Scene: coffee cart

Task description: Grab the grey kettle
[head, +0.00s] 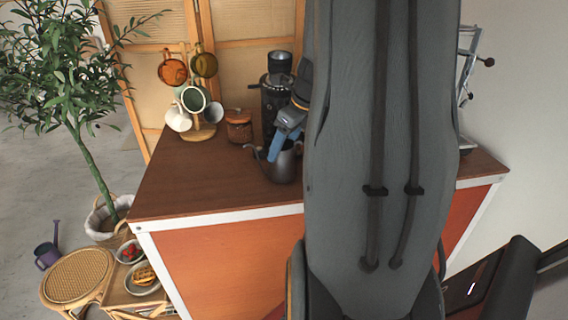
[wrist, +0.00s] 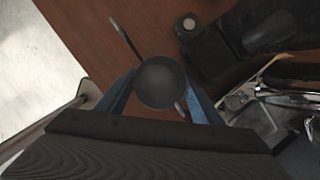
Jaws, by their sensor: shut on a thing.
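The grey kettle (head: 283,166) stands on the brown cart top in the head view, its thin spout pointing left. My arm hides the area to its right. In the wrist view the kettle (wrist: 160,82) is seen from above as a round dark shape, its spout reaching up and left. My gripper (head: 279,146) has blue fingers at the kettle's upper part in the head view. In the wrist view my gripper (wrist: 158,97) has one finger on each side of the kettle and is shut on it. I cannot tell whether the kettle is lifted.
A black grinder (head: 271,98) stands close behind the kettle. A jar (head: 239,126) and a mug tree with several cups (head: 199,132) stand to the left. The cart top (head: 180,180) is clear at its front left. A metal lever machine (head: 467,80) is at the right.

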